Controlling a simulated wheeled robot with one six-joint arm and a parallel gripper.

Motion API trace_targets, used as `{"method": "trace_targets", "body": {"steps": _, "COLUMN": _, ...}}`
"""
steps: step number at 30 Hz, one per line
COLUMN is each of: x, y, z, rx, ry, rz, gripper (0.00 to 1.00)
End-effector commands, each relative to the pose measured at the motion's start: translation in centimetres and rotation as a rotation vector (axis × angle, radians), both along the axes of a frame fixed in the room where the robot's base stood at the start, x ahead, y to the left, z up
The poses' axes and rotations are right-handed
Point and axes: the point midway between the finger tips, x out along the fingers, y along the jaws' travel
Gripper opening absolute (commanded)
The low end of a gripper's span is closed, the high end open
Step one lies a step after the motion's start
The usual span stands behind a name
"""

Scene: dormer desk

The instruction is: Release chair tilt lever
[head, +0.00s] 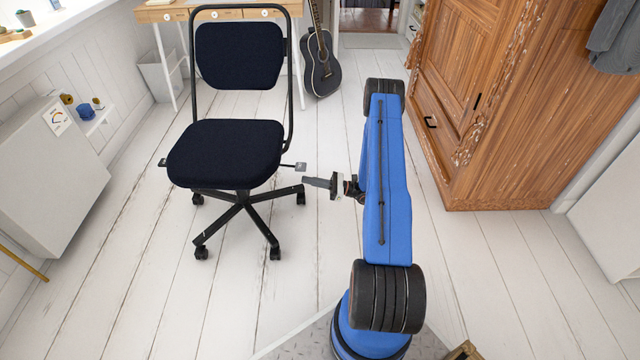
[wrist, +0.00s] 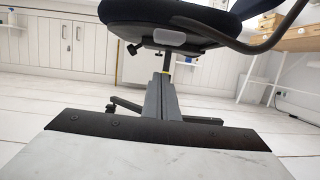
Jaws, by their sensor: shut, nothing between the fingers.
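The office chair (head: 225,150) has a dark navy seat and back on a black five-star base with casters. A lever with a small grey paddle (head: 300,167) sticks out from under the right side of its seat. Another, darker lever (head: 162,162) shows at the left side. I cannot tell from labels which is the tilt lever. My gripper (head: 306,181) is shut and empty, pointing left, just below and right of the grey paddle in the picture. In the wrist view the closed fingers (wrist: 162,90) point at the chair's underside, with the grey paddle (wrist: 170,38) above their tips, apparently apart.
A wooden wardrobe (head: 490,100) stands to the right. A guitar (head: 320,60) and a desk (head: 215,12) are behind the chair. A white cabinet (head: 45,175) stands at the left. The chair's base legs (head: 265,195) spread low near my gripper. The white plank floor is mostly clear.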

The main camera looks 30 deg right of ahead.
Motion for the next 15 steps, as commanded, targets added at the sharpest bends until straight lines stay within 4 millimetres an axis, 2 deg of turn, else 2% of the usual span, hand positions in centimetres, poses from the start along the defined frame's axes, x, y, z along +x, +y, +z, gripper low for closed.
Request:
{"method": "trace_targets", "body": {"steps": 2, "x": 0.8, "y": 1.1, "z": 0.4, "rx": -0.001, "ry": -0.001, "rz": 0.002, "gripper": 0.00}}
{"method": "trace_targets", "body": {"steps": 9, "x": 0.6, "y": 0.7, "z": 3.3, "rx": -0.001, "ry": -0.001, "rz": 0.000, "gripper": 0.00}}
{"method": "trace_targets", "body": {"steps": 15, "x": 0.6, "y": 0.7, "z": 4.2, "rx": 0.000, "ry": 0.000, "rz": 0.000, "gripper": 0.00}}
